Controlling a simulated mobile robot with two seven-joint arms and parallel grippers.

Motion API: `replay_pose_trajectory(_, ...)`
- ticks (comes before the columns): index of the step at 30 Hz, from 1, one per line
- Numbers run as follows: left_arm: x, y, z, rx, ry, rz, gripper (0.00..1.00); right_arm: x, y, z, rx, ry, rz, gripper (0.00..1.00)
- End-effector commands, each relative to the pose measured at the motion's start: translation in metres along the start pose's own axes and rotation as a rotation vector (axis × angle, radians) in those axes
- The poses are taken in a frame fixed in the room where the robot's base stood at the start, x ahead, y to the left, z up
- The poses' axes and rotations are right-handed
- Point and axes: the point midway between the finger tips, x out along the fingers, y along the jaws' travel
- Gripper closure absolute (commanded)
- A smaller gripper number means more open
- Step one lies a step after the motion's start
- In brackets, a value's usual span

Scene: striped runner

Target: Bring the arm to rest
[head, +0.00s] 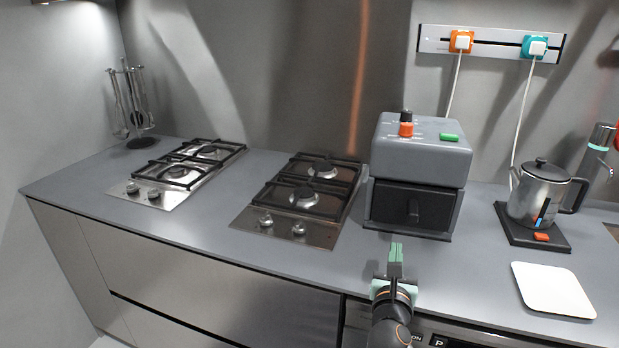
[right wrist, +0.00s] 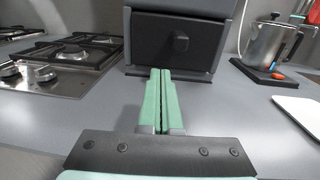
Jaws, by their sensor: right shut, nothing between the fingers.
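My right gripper (head: 396,254) reaches over the front edge of the grey counter (head: 200,222), in front of the dark grey box-shaped appliance (head: 420,153). Its green fingers are pressed together with nothing between them. In the right wrist view the shut fingers (right wrist: 162,98) point toward the appliance's black drawer front (right wrist: 178,42). The fingers appear apart from the appliance, with bare counter around them. My left gripper is not in view.
Two gas hobs (head: 190,165) (head: 305,195) lie to the left. A steel kettle (head: 538,190) stands on a black base at right, near a white board (head: 553,289). A utensil rack (head: 130,105) stands at far left. Two plugs (head: 461,42) (head: 535,46) sit in a wall rail.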

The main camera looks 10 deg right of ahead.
Motion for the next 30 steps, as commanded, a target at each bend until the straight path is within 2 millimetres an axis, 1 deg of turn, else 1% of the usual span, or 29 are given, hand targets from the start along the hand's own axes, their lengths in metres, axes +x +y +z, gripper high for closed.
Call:
replay_pose_trajectory(2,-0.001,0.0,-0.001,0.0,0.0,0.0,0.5,-0.003,-0.001,0.0,-0.053,-0.016,0.005,1.0)
replay_pose_trajectory(5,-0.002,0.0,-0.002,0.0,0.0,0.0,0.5,-0.013,-0.001,-0.002,-0.224,-0.069,0.025,1.0)
replay_pose_trajectory(8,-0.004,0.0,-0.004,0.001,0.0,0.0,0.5,-0.032,0.004,-0.006,-0.512,-0.153,0.07,1.0)
replay_pose_trajectory(10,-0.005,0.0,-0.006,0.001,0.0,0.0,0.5,-0.05,0.013,-0.013,-0.748,-0.22,0.119,1.0)
replay_pose_trajectory(11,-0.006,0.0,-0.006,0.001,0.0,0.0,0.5,-0.058,0.017,-0.017,-0.85,-0.249,0.143,1.0)
replay_pose_trajectory(12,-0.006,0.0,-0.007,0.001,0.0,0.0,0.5,-0.069,0.023,-0.025,-0.987,-0.286,0.176,1.0)
replay_pose_trajectory(14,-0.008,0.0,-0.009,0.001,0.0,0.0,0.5,-0.087,0.033,-0.038,-1.188,-0.343,0.234,1.0)
replay_pose_trajectory(15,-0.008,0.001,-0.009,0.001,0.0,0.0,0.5,-0.1,0.039,-0.049,-1.324,-0.382,0.276,1.0)
replay_pose_trajectory(17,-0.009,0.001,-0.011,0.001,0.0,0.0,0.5,-0.12,0.046,-0.068,-1.523,-0.44,0.345,1.0)
replay_pose_trajectory(18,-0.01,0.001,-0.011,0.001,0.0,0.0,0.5,-0.135,0.05,-0.083,-1.654,-0.48,0.395,1.0)
replay_pose_trajectory(20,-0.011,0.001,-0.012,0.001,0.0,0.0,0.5,-0.157,0.053,-0.106,-1.848,-0.544,0.477,1.0)
replay_pose_trajectory(22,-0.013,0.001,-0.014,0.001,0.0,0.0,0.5,-0.184,0.053,-0.135,-2.067,-0.624,0.583,1.0)
replay_pose_trajectory(25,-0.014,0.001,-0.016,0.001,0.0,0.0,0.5,-0.224,0.043,-0.177,-2.362,-0.746,0.747,1.0)
replay_pose_trajectory(27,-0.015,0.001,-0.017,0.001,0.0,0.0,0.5,-0.249,0.031,-0.203,-2.539,-0.833,0.862,1.0)
replay_pose_trajectory(30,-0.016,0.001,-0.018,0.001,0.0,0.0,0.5,-0.277,0.012,-0.231,-2.732,-0.945,1.003,1.0)
